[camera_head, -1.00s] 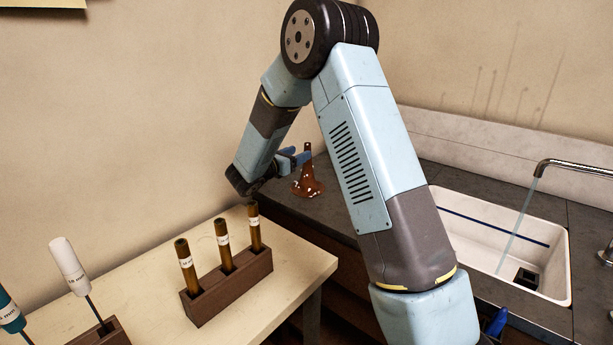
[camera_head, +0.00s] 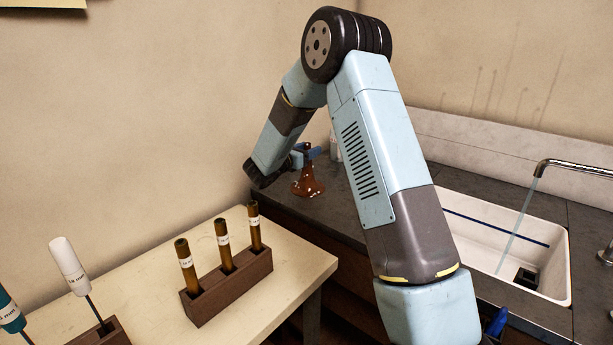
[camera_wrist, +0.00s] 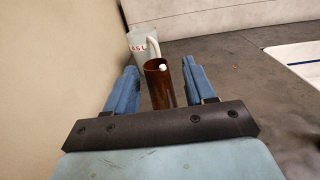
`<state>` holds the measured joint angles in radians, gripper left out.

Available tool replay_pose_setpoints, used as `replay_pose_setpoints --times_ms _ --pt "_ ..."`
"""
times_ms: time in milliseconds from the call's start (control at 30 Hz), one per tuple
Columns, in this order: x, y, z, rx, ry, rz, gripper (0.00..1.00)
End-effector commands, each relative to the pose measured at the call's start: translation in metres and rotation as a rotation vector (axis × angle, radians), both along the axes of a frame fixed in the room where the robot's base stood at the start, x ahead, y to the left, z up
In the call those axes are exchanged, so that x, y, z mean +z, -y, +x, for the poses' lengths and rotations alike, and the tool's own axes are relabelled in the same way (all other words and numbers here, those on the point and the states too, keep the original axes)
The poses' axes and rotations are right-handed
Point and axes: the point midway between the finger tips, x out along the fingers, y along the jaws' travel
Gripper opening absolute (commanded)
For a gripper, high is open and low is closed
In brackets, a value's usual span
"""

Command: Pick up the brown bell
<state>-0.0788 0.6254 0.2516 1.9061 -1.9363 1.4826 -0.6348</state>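The brown bell (camera_head: 308,185) stands upright on the dark counter, its flared end down, with white spots on it. In the wrist view its narrow brown tube (camera_wrist: 158,88) rises between the two blue fingers. My gripper (camera_head: 307,153) is at the bell's upper part, and the fingers hide the top of its neck in the head view. In the wrist view my gripper (camera_wrist: 161,88) is open, one finger on each side of the tube, with a gap visible on both sides. The flared base is hidden there by the gripper body.
A pale container with red lettering (camera_wrist: 143,45) stands just behind the bell. A white sink (camera_head: 500,245) with running water is to the right. A wooden rack (camera_head: 230,285) with brown tubes is on the pale table in front. The wall is close on the left.

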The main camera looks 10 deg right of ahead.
Motion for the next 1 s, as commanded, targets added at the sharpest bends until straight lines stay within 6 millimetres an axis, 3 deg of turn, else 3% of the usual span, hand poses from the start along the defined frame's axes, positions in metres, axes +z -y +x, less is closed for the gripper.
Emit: replay_pose_setpoints --times_ms 67,533,1000 --pt "0.0001 0.0001 -0.0001 0.0 0.0 0.0 0.46" --pt "0.0002 0.0003 -0.0002 -0.001 0.0 0.0 0.01" --pt "0.0012 0.0006 -0.0001 -0.001 0.001 0.0 0.0"
